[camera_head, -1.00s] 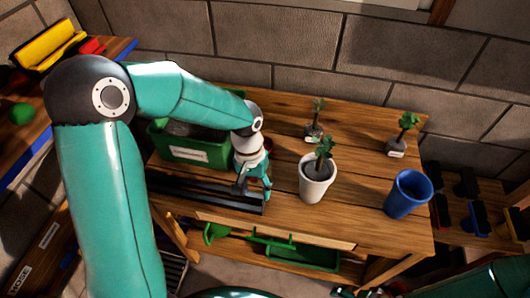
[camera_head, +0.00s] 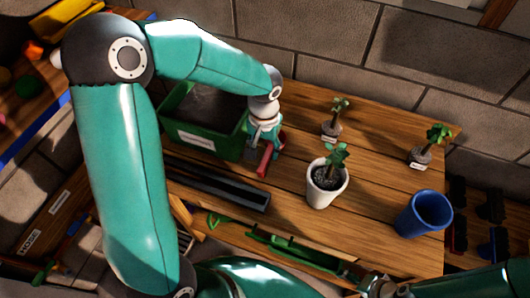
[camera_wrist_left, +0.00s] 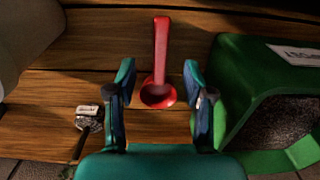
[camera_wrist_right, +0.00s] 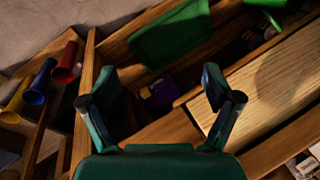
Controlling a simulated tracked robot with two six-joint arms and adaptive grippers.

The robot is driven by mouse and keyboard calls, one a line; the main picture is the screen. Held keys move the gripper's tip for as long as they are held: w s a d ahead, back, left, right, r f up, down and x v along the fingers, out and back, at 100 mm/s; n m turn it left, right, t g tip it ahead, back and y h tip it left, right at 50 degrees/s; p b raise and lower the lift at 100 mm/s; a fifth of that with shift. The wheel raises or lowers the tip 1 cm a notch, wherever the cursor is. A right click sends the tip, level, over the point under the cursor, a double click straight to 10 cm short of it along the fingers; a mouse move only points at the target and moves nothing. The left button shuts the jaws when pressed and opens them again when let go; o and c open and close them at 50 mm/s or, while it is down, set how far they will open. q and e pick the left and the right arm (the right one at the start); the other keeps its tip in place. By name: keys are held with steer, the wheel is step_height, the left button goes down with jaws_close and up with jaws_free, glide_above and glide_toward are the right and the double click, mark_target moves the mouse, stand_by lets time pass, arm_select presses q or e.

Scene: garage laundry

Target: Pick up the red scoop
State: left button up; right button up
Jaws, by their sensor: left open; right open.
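The red scoop (camera_head: 265,160) lies on the wooden bench, right of the green bin, its handle toward the front edge in the head view. In the left wrist view the scoop (camera_wrist_left: 160,50) shows its bowl between the fingertips and its handle reaching away. My left gripper (camera_head: 264,136) is open over the bowl end, one finger on each side, with gaps to the scoop in the wrist view (camera_wrist_left: 159,78). Its height above the bench is hard to tell. My right gripper (camera_wrist_right: 158,82) is open and empty, away from the scoop.
The green bin (camera_head: 205,137) of dark soil stands close beside the left gripper. A white pot with a plant (camera_head: 325,190), two small labelled plants (camera_head: 331,128) (camera_head: 419,156) and a blue cup (camera_head: 424,214) stand to the right. A black tray (camera_head: 218,186) lies at the front.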

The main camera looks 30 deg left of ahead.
mark_target(264, 162)
arm_select(q)
steer(key=shift+s+a+f+p, duration=0.1)
steer(key=shift+f+p, duration=0.5)
steer(key=shift+f, duration=3.05)
jaws_close()
